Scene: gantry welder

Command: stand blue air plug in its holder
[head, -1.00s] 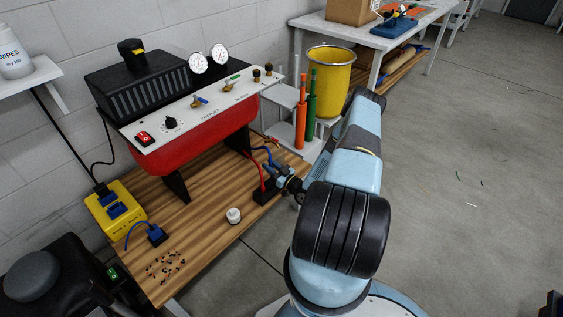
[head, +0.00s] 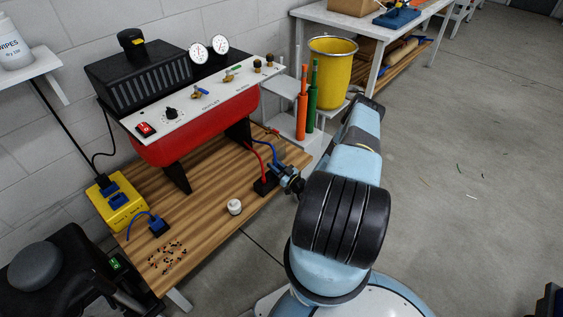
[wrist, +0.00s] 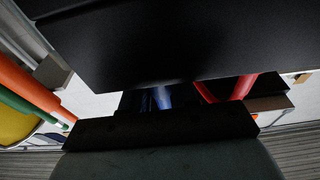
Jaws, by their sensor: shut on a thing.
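The holder is a small black block (head: 264,187) at the right edge of the wooden bench. A red hose and a blue hose (head: 268,151) run down to it from under the red welder. My gripper (head: 273,171) is at the block, shut on the blue air plug at the end of the blue hose. In the wrist view the blue plug (wrist: 162,97) shows between the dark jaws, with the red hose (wrist: 232,92) close beside it. The plug's lower end is hidden, so I cannot tell whether it is seated in the block.
The red welder (head: 195,128) stands behind on the bench (head: 215,180). A white pot (head: 234,206) is left of the block. A yellow box (head: 118,205) and a blue-corded plug (head: 158,227) are farther left. Orange and green rods (head: 308,100) and a yellow bin (head: 332,75) stand beyond.

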